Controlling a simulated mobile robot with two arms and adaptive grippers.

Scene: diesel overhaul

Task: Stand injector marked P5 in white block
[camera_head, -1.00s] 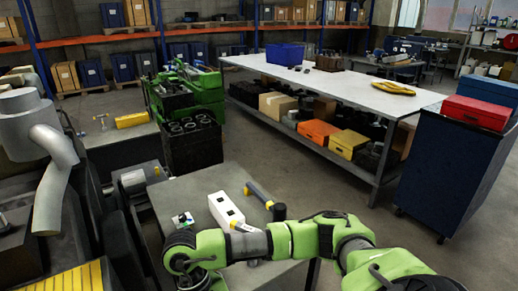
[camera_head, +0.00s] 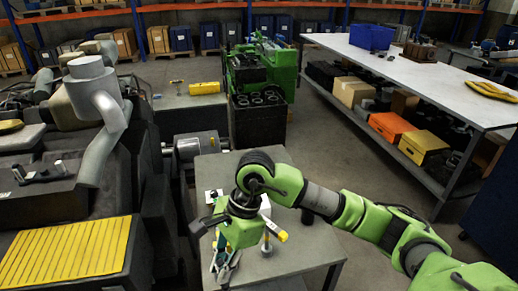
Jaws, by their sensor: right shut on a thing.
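My right gripper (camera_head: 224,264) points down over the front of the grey table (camera_head: 300,256) and is shut on a slim, pale thing. It looks like an injector, but its marking cannot be read. A white block (camera_head: 265,206) stands on the table behind the gripper, mostly hidden by my right arm. A small grey upright piece with a yellow and white end (camera_head: 281,236) shows just right of the gripper. I cannot tell whether it touches the block. My left gripper is out of view.
A small white and dark item (camera_head: 212,196) lies at the table's left side. The engine (camera_head: 60,205) with a yellow ribbed tray (camera_head: 70,262) stands on the left. A black crate (camera_head: 258,125) is behind the table. The table's right front is clear.

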